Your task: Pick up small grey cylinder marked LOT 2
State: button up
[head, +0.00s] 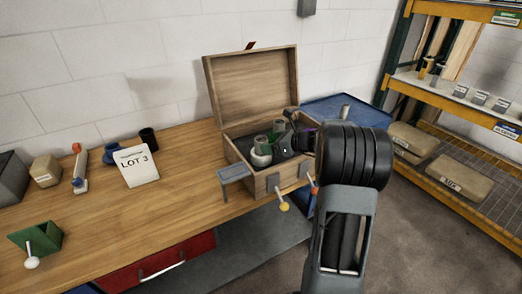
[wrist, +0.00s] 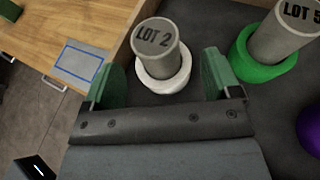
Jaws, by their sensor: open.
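The small grey cylinder marked LOT 2 (wrist: 158,52) stands in a white ring (wrist: 165,84) on the dark floor of an open wooden box (head: 262,187). My gripper (wrist: 158,76) is open, with one green finger to the left of the cylinder and ring and the other to the right. The fingers look apart from the cylinder, and nothing is held. In the head view my gripper is inside the box and small; the white ring (head: 260,160) shows there beside it.
Another grey cylinder, marked LOT 5 (wrist: 285,30), stands in a green ring (wrist: 262,68) to the right. A purple ball (wrist: 310,127) lies at the right edge. The box lid (head: 252,85) stands open behind. A LOT 3 card (head: 137,167) stands on the bench.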

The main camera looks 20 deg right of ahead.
jog(key=shift+p+x, duration=0.6)
jog(key=shift+x, duration=2)
jog(key=shift+s+f, duration=0.15)
jog(key=shift+f, duration=0.05)
jog(key=c, duration=1.3)
